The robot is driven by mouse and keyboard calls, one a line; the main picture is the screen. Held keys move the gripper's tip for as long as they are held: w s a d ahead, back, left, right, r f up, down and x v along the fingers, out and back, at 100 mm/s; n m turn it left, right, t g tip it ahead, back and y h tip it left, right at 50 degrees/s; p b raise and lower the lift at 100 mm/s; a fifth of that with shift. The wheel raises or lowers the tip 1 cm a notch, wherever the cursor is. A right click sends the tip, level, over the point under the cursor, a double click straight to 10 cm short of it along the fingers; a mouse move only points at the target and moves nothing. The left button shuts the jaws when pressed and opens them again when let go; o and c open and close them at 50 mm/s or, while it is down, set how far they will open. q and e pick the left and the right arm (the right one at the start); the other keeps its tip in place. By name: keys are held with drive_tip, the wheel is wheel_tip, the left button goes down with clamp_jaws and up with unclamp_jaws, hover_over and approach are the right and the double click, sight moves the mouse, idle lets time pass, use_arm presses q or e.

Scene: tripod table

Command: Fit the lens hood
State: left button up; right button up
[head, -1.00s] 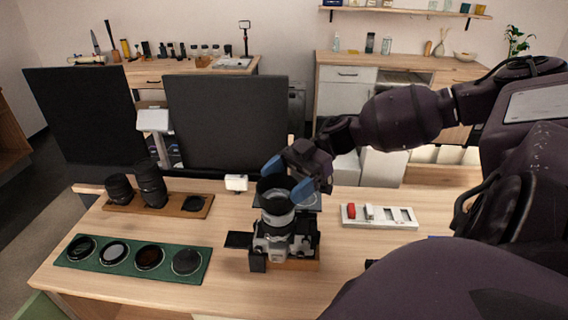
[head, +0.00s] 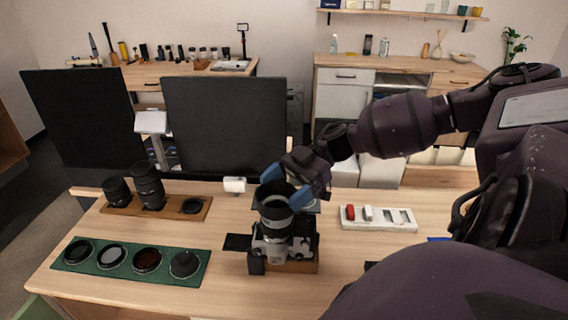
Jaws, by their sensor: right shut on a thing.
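A silver camera (head: 270,248) sits on a wooden block (head: 303,266), its lens (head: 276,219) pointing upward. A black lens hood (head: 274,193) is at the top of the lens; I cannot tell whether it is seated or only resting there. My right gripper (head: 285,186) is shut on the hood, its blue fingers at the hood's left and right sides. The gripper comes in from the upper right. My left gripper is not in view.
A wooden tray (head: 180,212) with two dark lenses (head: 149,186) stands at the left. A green mat (head: 98,270) holds several round filters. A white tray (head: 352,224) with a red item lies at the right. Dark panels (head: 225,125) stand behind.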

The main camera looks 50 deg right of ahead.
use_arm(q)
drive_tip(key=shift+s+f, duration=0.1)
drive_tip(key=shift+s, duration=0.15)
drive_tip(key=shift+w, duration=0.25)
use_arm(e)
drive_tip(key=shift+f, duration=0.3)
idle(0.5)
drive_tip(key=shift+f, duration=0.2)
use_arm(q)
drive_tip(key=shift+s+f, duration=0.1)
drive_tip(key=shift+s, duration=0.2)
use_arm(e)
drive_tip(key=shift+f, duration=0.1)
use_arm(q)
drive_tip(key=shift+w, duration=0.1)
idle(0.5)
use_arm(e)
drive_tip(key=o, duration=0.7)
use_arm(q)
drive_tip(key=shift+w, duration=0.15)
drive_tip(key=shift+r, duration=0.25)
